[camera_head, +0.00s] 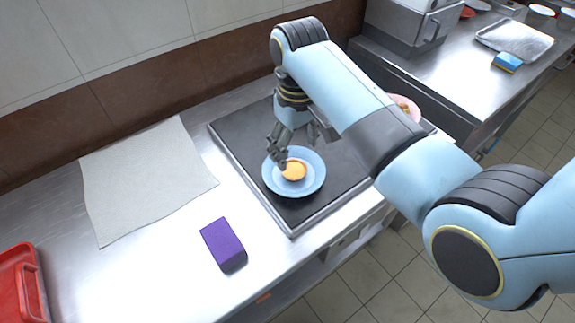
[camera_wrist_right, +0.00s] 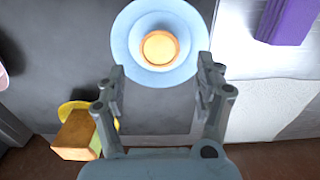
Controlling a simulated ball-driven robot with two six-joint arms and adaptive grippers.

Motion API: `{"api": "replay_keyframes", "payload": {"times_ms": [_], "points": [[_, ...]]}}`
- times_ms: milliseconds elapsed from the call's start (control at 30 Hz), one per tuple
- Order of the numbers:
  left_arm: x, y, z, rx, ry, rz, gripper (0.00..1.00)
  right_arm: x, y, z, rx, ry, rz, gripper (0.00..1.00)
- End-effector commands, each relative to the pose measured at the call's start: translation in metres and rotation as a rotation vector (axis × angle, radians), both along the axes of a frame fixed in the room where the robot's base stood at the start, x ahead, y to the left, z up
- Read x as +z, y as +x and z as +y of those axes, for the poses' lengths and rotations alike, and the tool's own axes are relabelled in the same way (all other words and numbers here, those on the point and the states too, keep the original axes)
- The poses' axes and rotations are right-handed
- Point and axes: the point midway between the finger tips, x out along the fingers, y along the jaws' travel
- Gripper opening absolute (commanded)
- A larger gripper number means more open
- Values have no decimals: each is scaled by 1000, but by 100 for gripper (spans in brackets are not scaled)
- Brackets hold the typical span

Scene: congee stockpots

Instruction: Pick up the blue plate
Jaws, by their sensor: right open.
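The blue plate (camera_head: 307,185) lies on the dark griddle-like surface near its front left side, with a small orange-yellow round item (camera_head: 294,171) in its middle. My right gripper (camera_head: 279,155) is over the plate's far left edge in the head view. In the right wrist view the plate (camera_wrist_right: 128,42) is just beyond the open fingers of my right gripper (camera_wrist_right: 161,82), and the round item (camera_wrist_right: 160,47) shows at its centre. I cannot tell whether a finger touches the rim. My left gripper is not in view.
A purple block (camera_head: 223,243) and a pale cloth (camera_head: 145,178) lie on the steel counter to the left. A red container (camera_head: 20,290) is at the far left. A pink plate (camera_head: 404,104) is partly hidden behind my right arm. A yellow-brown object (camera_wrist_right: 76,135) shows beside the gripper.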

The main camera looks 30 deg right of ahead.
Motion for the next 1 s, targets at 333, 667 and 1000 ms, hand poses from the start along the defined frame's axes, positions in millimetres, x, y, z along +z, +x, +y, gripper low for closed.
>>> {"api": "replay_keyframes", "payload": {"times_ms": [333, 667, 1000], "points": [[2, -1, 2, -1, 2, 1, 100, -38, 3, 1, 0, 0, 1, 70], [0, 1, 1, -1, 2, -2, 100, -72, 5, 1, -1, -1, -3, 70], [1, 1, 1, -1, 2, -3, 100, -71, 5, 1, -1, -1, -3, 46]]}}
